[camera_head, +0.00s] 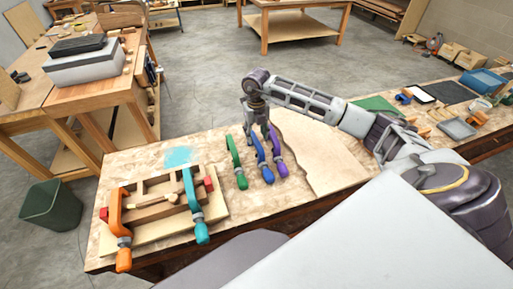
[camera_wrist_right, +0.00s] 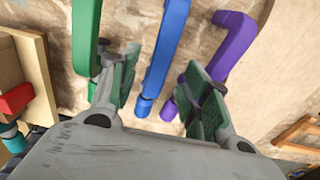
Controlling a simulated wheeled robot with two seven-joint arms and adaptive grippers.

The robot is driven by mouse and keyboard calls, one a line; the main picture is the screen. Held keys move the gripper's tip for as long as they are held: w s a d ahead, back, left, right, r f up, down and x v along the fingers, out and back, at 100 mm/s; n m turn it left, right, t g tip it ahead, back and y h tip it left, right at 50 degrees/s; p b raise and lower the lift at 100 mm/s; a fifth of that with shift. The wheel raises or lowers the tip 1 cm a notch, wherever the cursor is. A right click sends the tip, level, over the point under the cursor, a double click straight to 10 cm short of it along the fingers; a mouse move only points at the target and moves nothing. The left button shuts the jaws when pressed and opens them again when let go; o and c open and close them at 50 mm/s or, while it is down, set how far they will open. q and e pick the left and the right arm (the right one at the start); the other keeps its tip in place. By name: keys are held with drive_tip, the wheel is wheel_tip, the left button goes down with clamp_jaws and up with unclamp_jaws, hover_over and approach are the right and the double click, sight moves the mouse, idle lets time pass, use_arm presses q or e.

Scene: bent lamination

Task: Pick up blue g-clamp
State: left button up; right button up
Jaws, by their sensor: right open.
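The blue g-clamp (camera_head: 259,152) lies on the workbench between a green clamp (camera_head: 234,158) and a purple clamp (camera_head: 276,154). My right gripper (camera_head: 257,122) is over the far ends of these clamps, open and empty. In the right wrist view the blue clamp (camera_wrist_right: 168,45) runs between the two spread fingers of the right gripper (camera_wrist_right: 160,85). The left finger is near the green clamp (camera_wrist_right: 85,35), and the right finger overlaps the purple clamp (camera_wrist_right: 232,42) in the picture. Contact cannot be told. My left gripper is not in view.
A wooden form (camera_head: 160,203) on the left of the bench has an orange clamp (camera_head: 118,230) and a teal clamp (camera_head: 194,205) on it. A cut wooden sheet (camera_head: 315,155) lies right of the loose clamps. A grey tray (camera_head: 457,128) is farther right.

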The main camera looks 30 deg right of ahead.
sight(256, 141)
drive_tip(key=shift+f, duration=0.35)
drive_tip(key=shift+s+f+p, duration=0.15)
drive_tip(key=shift+f+p, duration=0.5)
drive_tip(key=shift+f, duration=1.85)
drive_tip(key=shift+f, duration=0.2)
clamp_jaws()
drive_tip(key=shift+r, duration=0.15)
